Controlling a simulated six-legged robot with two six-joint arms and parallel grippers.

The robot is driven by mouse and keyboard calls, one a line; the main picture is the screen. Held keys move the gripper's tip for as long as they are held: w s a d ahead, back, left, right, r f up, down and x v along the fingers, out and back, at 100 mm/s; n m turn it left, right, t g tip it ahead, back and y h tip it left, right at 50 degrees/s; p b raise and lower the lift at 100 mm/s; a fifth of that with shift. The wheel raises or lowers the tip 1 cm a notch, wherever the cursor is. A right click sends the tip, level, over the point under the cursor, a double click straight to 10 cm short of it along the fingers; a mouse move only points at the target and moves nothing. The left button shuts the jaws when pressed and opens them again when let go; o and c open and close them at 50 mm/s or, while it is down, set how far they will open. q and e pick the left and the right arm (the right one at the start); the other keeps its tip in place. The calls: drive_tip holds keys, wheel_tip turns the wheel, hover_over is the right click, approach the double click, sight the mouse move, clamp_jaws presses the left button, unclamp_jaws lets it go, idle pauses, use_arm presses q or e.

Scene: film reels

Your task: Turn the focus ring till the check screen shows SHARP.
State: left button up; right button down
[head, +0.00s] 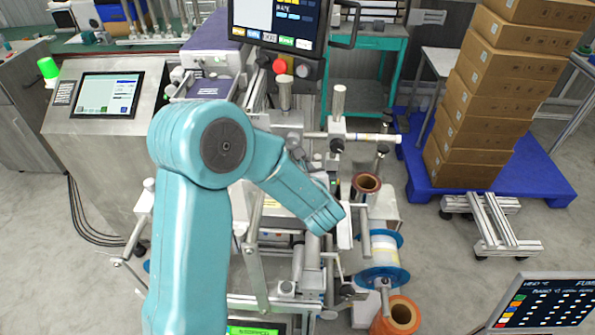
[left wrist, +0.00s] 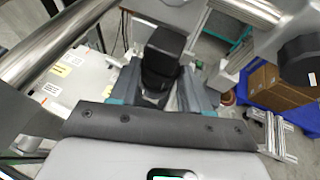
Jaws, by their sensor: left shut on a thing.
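In the left wrist view my left gripper (left wrist: 162,88) has its two fingers on either side of a dark, ribbed cylindrical part (left wrist: 163,52), which looks like the focus ring on a lens. The fingers are shut on it. In the head view my teal left arm reaches over the machine, and its wrist hides the ring and the fingertips. A small screen with a green strip (head: 255,330) shows at the bottom edge of the head view, cut off; I cannot read its wording or tell whether it is the check screen. My right gripper is not in view.
The machine's rollers, posts and a white-and-blue reel (head: 382,262) surround the arm. A control panel (head: 108,95) stands left, another screen (head: 280,20) at the top, and a display (head: 545,305) at lower right. Stacked boxes (head: 490,100) stand on a blue pallet (head: 530,180).

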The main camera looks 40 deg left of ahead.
use_arm(q)
drive_tip(key=o, duration=1.1)
drive_tip(key=shift+r, duration=0.1)
drive_tip(key=shift+d, duration=0.1)
drive_tip(key=shift+s+d, duration=0.15)
drive_tip(key=shift+d, duration=0.1)
drive_tip(key=b+v, duration=0.2)
drive_tip(key=v, duration=1.3)
drive_tip(key=shift+s+d+r, duration=0.1)
drive_tip(key=shift+s+d, duration=0.1)
drive_tip(key=shift+s, duration=0.15)
